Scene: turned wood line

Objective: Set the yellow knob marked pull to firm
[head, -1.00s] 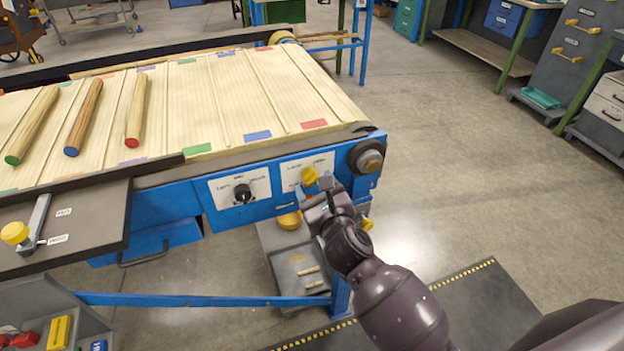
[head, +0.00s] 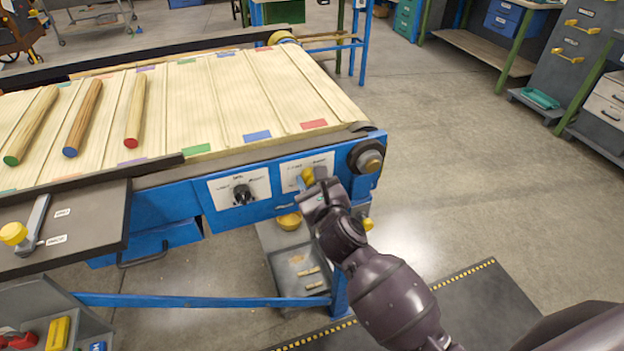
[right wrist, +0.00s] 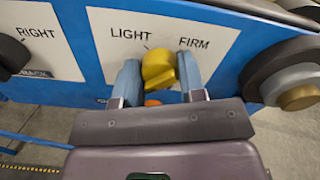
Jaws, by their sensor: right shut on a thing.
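The yellow knob (head: 307,176) sits on a white plate (head: 293,168) on the blue front of the table, near its right end. In the right wrist view the knob (right wrist: 158,66) stands below the words LIGHT, at left, and FIRM, at right. Which word it points to I cannot tell. My right gripper (head: 314,184) is at the knob. In the wrist view its two blue fingers (right wrist: 160,82) stand to either side of it, shut on it. The lower part of the plate is hidden by the gripper. My left gripper is out of view.
A black knob (head: 242,194) on its own white plate is to the left. A dark round roller end (head: 368,160) sticks out close to the right. Three wooden rods lie on the slatted top. The floor to the right is clear.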

